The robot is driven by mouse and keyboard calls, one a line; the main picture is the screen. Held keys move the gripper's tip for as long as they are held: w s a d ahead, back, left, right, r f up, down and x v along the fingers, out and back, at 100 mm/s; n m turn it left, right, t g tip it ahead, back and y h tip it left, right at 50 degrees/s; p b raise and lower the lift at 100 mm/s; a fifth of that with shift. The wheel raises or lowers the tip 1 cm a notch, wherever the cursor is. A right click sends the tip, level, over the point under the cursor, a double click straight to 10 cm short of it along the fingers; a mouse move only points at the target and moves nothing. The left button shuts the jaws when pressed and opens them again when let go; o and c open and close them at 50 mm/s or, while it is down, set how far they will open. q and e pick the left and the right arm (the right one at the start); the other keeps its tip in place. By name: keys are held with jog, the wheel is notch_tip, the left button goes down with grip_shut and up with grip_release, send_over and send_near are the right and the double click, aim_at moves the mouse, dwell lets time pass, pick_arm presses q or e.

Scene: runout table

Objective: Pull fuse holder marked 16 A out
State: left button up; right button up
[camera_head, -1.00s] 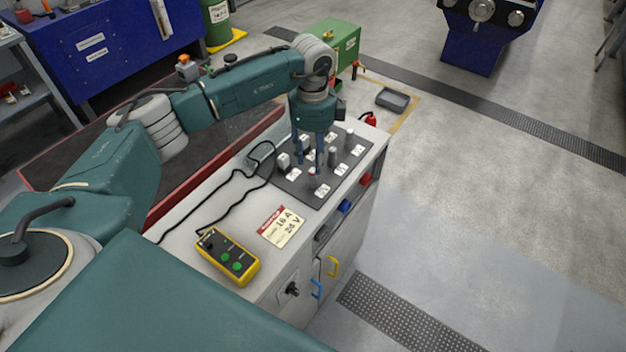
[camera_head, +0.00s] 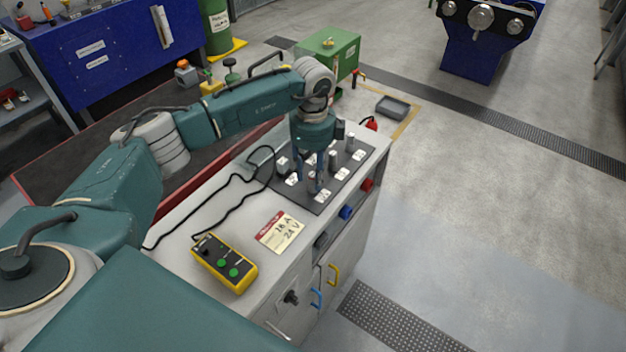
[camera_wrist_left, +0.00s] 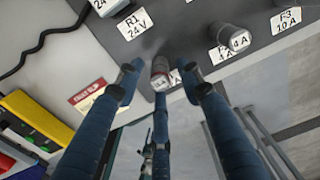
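My left gripper (camera_head: 314,182) points down over the dark fuse panel (camera_head: 303,198) on the grey cabinet. Gaps show between the side fingertips and the holder, so the gripper looks open. A white label beside this holder is partly covered by a finger, and I cannot read it. Another grey holder (camera_wrist_left: 230,35) stands by a label reading 4 A. My right gripper is out of view.
A yellow control box (camera_head: 224,262) with green buttons and a black cable (camera_head: 213,195) lie on the cabinet top. Other holders (camera_head: 333,158) stand close by on the panel. Coloured handles (camera_head: 333,275) stick out of the cabinet front.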

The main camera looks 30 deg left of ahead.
aim_at(313, 174)
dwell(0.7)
pick_arm(q)
jog(key=shift+c, duration=1.1)
grip_shut()
jog(key=shift+r, duration=0.15)
jog(key=shift+r+p, duration=1.1)
jog(key=shift+r, duration=0.25)
jog(key=shift+r+p, duration=1)
jog(key=shift+r, duration=0.5)
